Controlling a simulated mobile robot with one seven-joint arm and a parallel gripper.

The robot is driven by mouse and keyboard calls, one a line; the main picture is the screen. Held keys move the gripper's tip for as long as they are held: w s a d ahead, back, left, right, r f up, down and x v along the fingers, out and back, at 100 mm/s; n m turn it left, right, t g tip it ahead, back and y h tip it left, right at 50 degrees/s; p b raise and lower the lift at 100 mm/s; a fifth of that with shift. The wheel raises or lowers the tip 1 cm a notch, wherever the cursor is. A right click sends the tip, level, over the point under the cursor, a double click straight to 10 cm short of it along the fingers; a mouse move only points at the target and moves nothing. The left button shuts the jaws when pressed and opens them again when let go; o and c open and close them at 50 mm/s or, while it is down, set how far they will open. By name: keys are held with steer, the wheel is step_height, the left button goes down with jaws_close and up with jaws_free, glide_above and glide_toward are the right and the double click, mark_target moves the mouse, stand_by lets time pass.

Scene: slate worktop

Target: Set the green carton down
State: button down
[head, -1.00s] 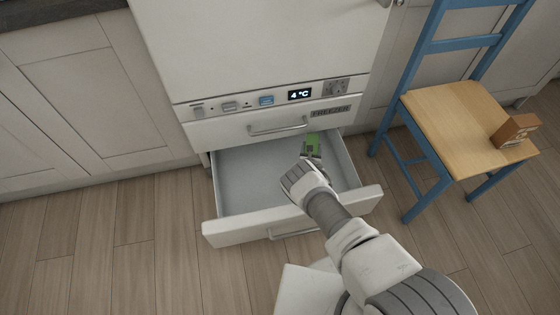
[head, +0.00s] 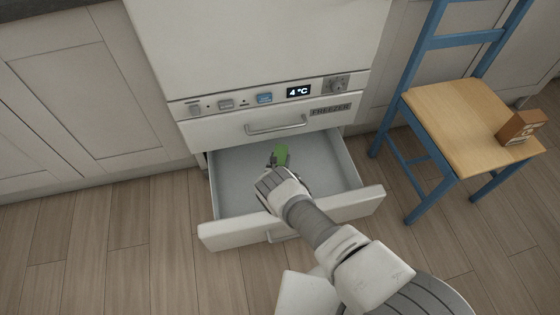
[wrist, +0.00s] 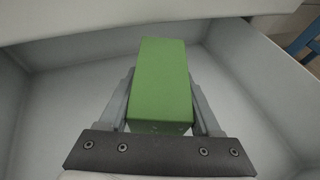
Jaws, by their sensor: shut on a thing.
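The green carton (wrist: 160,85) is between the two fingers of my gripper (wrist: 163,95) in the wrist view, with a finger against each side. In the head view the carton (head: 281,154) shows as a small green shape just beyond my gripper (head: 275,162), partly hidden by it. My gripper is shut on the carton, over the open freezer drawer (head: 232,188). The drawer's pale floor and walls surround the carton in the wrist view. I cannot tell whether the carton touches the drawer floor.
Above the drawer is a closed drawer front marked FREEZER (head: 330,110) with a bar handle. A blue chair (head: 460,115) stands to the right, with a brown box (head: 522,127) on its wooden seat. The drawer looks otherwise empty where visible.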

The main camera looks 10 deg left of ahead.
steer(key=shift+f, duration=0.1)
steer(key=shift+f, duration=0.5)
steer(key=shift+c, duration=0.4)
jaws_free()
steer(key=shift+r, duration=0.1)
